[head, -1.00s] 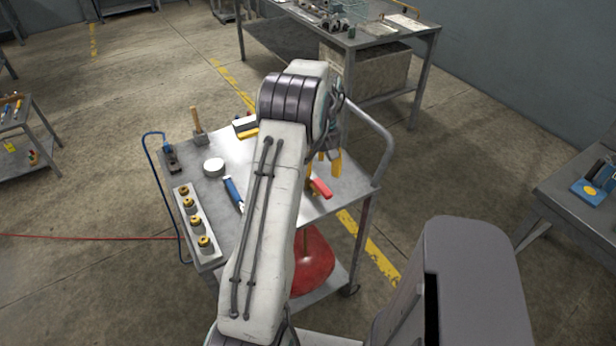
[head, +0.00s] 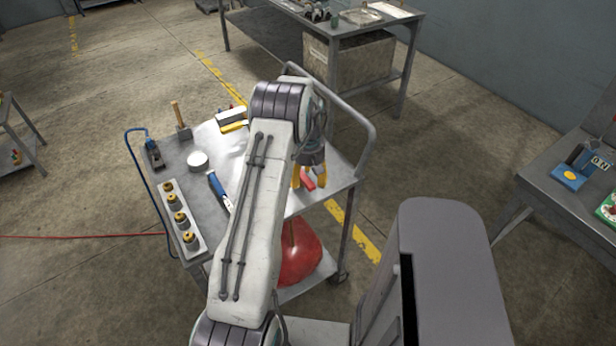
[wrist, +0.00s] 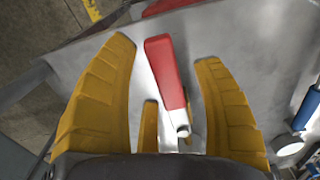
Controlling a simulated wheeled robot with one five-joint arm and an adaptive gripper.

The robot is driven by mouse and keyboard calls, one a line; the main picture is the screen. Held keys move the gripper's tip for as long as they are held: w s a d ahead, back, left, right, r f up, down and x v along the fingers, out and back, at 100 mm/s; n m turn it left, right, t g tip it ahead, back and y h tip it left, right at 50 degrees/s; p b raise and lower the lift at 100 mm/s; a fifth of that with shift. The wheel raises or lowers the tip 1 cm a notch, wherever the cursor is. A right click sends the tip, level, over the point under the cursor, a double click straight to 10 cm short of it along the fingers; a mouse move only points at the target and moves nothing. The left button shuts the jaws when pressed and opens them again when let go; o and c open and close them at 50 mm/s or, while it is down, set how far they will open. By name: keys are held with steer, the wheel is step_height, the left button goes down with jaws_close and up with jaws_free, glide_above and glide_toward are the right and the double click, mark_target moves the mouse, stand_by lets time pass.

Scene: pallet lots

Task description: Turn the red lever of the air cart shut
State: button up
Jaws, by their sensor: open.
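The red lever (wrist: 167,74) of the air cart lies between the open yellow fingers of my gripper (wrist: 168,95) in the wrist view. Its white pivot end is nearest the palm, and a gap shows on both sides of the lever. In the head view, my gripper (head: 310,178) points down over the right side of the cart top (head: 290,203), with a bit of the red lever (head: 307,184) showing between the fingers. My arm hides part of the cart top. A red tank (head: 298,255) sits on the cart's lower shelf.
On the cart top stand a row of brass fittings (head: 179,217), a white round piece (head: 198,161), a blue-handled tool (head: 218,190) and a wooden-handled tool (head: 178,116). A blue hose (head: 133,160) hangs at the left edge. A bench (head: 560,190) stands at right.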

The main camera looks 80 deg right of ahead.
steer(key=shift+c, duration=0.3)
jaws_close()
stand_by(0.5)
